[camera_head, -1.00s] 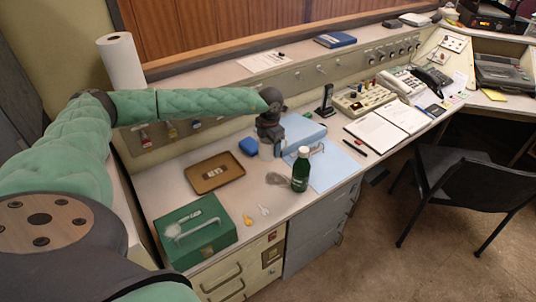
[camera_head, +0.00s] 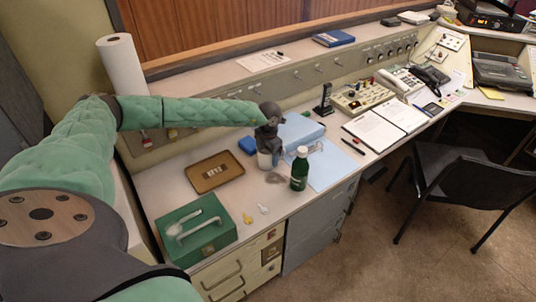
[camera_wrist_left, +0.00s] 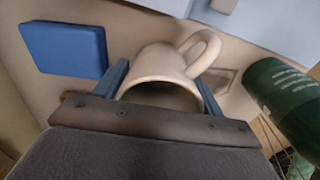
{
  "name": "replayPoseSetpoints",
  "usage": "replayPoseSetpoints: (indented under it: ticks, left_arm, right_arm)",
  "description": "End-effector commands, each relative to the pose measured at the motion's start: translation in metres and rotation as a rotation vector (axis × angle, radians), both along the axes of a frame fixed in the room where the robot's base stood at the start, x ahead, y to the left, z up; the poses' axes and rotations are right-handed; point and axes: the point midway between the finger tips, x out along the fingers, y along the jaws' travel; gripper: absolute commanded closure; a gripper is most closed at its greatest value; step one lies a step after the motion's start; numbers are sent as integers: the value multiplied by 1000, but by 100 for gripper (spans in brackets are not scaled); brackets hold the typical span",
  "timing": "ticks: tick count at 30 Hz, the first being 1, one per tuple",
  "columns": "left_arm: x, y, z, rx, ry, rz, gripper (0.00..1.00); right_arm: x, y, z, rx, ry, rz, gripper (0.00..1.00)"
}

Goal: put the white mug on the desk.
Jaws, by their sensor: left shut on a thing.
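My left gripper (camera_head: 266,148) is shut on the white mug (camera_head: 264,160), at the middle of the desk (camera_head: 157,187). In the left wrist view, the mug (camera_wrist_left: 160,62) sits between the two fingers of the gripper (camera_wrist_left: 164,88), its handle pointing up and to the right. Part of the mug is hidden by the gripper in the head view. I cannot tell whether its base touches the desk. My right gripper is not in view.
A green bottle (camera_head: 299,170) stands just right of the mug. A blue box (camera_head: 247,145) lies to its left, a brown tray (camera_head: 214,171) further left. A green cash box (camera_head: 194,231) is at the front left. Light blue sheets (camera_head: 335,170) lie beyond the bottle.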

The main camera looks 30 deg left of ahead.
Motion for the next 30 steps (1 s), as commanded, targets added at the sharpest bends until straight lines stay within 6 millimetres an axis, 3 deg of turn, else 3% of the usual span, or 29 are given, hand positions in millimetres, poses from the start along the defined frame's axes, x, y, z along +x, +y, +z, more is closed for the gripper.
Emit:
replayPoseSetpoints:
  ticks: [7, 8, 11, 24, 27, 30]
  left_arm:
    - [0, 0, -1, 0, -1, 0, 64]
    - [0, 0, -2, 0, 0, 0, 29]
    - [0, 0, -1, 0, 0, 0, 10]
    - [0, 0, 2, 0, 0, 0, 9]
    - [1, 0, 8, -1, -3, 0, 9]
    - [1, 0, 19, 0, -2, 1, 9]
  right_arm:
    - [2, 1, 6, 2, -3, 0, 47]
    - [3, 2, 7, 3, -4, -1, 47]
    - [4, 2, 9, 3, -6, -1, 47]
    - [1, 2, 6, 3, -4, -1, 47]
    - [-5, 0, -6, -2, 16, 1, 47]
    - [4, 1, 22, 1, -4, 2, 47]
